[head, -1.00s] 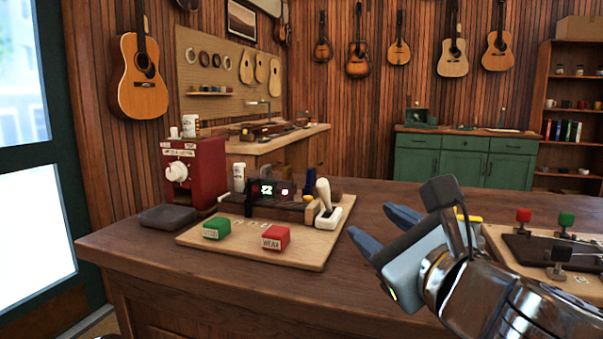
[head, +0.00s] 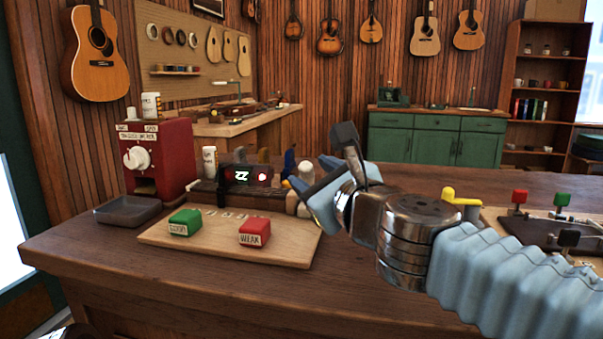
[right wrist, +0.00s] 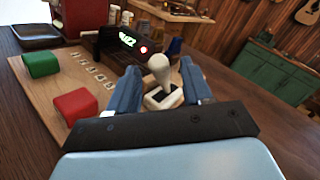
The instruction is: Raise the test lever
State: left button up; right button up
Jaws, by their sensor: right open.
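The test lever is a white lever with a rounded knob. In the right wrist view the lever (right wrist: 158,68) stands up from a dark slot in a pale base (right wrist: 166,97). In the head view the lever (head: 306,170) is mostly hidden behind my right gripper. My right gripper (head: 318,190) is open, its blue fingers pointing at the lever. In the right wrist view the fingers of this gripper (right wrist: 159,75) are on both sides of the lever, with gaps visible beside the knob.
A red machine (head: 160,158) and grey tray (head: 130,209) stand left. Another board (head: 493,213) with red and green knobs lies right.

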jog(key=shift+x, duration=2.45)
grip_shut()
